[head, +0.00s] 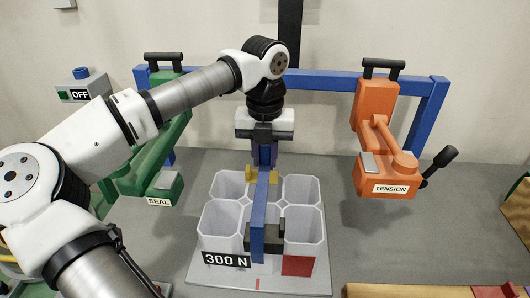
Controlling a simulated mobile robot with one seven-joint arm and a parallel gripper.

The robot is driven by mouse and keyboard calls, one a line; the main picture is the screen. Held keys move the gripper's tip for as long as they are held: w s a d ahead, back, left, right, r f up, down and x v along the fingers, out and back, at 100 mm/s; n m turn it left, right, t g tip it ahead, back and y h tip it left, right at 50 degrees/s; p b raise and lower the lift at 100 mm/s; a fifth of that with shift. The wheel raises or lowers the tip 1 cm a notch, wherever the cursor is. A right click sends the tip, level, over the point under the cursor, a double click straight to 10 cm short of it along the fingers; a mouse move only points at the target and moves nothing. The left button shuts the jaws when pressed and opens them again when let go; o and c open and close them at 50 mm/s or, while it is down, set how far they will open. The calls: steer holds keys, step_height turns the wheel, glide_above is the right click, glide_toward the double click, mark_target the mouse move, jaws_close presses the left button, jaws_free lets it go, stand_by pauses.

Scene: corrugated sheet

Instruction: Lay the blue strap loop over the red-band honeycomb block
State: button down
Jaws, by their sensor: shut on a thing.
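The honeycomb block (220,222) is a cluster of several pale open hexagonal cells, standing upright on a grey plate. A red band (298,265) shows low on its front right cell. The blue strap loop (259,215) runs from my gripper toward the front, across the middle of the block, and its near end hangs at the block's front face. A dark buckle-like piece (278,236) sits beside the strap there. My gripper (264,160) points down above the block's back edge, shut on the strap's far part. The strap's underside and back are hidden, so I cannot tell whether it touches the block.
A 300 N label (227,260) is at the block's front left. A green SEAL tool (155,170) hangs at left and an orange TENSION tool (385,150) at right, both from a blue frame (320,82).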

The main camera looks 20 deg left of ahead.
steer(key=shift+f+b, duration=2.4)
steer(key=shift+f, duration=0.9)
steer(key=c, duration=1.1)
jaws_free()
steer(key=shift+c, duration=0.2)
steer(key=shift+o, duration=0.4)
steer(key=o, duration=0.3)
